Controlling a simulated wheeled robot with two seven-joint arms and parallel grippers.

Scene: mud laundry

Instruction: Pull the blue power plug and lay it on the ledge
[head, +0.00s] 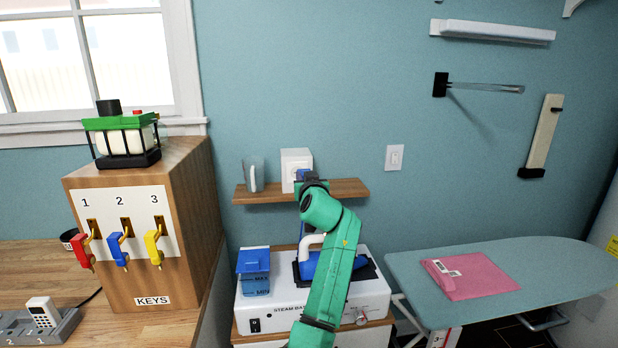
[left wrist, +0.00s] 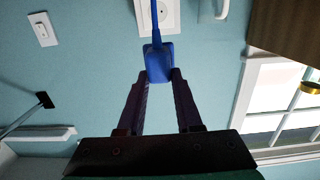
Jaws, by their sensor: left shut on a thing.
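The blue power plug (left wrist: 158,62) is between the fingertips of my left gripper (left wrist: 160,78), which is shut on it. Its blue cord runs up across the white socket (left wrist: 171,14) in the left wrist view. The plug looks apart from the socket face. In the head view, a bit of the blue plug (head: 302,173) shows at my left gripper (head: 310,180), in front of the white socket box (head: 295,157). The gripper hides most of the plug there. The wooden ledge (head: 347,187) is just below and behind the gripper. My right gripper is not in view.
A glass mug (head: 253,175) stands on the ledge's left part; the ledge's right end is bare. Below are the white steam station (head: 253,315) and a blue-and-white iron (head: 310,262). A wooden key cabinet (head: 190,210) stands left, an ironing board (head: 480,255) right.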

